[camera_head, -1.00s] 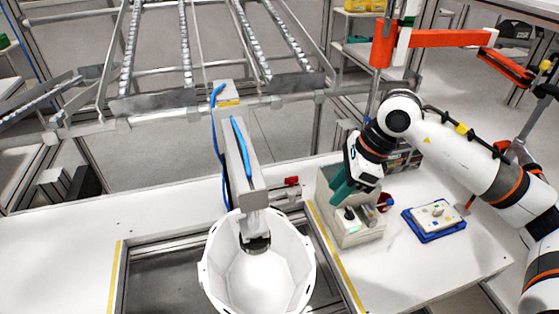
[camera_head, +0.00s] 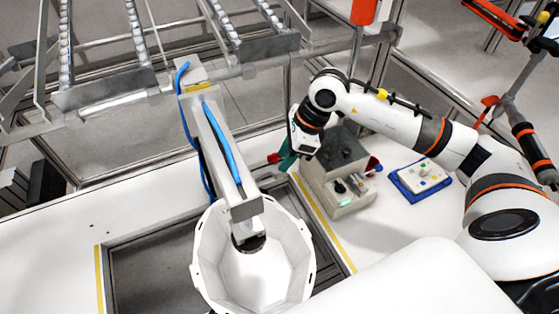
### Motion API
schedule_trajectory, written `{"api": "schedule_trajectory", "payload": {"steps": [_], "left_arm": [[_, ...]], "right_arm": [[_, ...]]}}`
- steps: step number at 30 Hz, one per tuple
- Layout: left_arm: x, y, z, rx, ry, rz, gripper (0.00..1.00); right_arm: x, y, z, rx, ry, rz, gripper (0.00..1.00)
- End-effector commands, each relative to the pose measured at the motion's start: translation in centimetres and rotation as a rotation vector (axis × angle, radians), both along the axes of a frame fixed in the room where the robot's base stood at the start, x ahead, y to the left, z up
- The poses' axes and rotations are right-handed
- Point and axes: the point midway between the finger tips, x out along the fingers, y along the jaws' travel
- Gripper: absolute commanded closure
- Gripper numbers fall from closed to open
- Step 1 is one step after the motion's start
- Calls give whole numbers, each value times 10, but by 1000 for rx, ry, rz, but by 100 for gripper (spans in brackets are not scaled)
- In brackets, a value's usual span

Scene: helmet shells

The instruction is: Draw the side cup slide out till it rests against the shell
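The white shell (camera_head: 252,272) is an open bowl in the front middle, below a grey post with a blue hose. A small red part (camera_head: 273,158) shows behind it to the right, and I take it to be the handle of the side cup slide. The rest of the slide is hidden or too small to tell. My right gripper (camera_head: 287,157) has teal fingers, which appear right beside the red part. I cannot tell whether they touch it or how far apart they are. My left gripper is not in view.
A grey box fixture (camera_head: 335,175) with a green light stands just right of my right gripper. A blue tray (camera_head: 421,180) with a white block lies further right. A dark recess (camera_head: 150,265) surrounds the shell. A roller rack (camera_head: 140,80) stands behind. The left white table is clear.

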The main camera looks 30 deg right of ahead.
Motion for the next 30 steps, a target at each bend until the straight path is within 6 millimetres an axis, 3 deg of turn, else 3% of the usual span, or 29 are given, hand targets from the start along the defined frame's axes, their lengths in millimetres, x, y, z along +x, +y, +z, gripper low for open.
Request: {"api": "schedule_trajectory", "payload": {"steps": [7,18,19,25,30], "left_arm": [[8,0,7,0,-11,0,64],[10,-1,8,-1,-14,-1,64],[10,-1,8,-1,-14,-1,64],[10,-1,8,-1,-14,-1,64],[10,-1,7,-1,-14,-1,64]], "right_arm": [[5,12,-30,1,2,1,67],[6,14,-37,0,0,0,67],[6,14,-37,0,0,0,68],[6,14,-36,0,-1,0,100],[6,13,-37,-1,-1,1,100]]}}
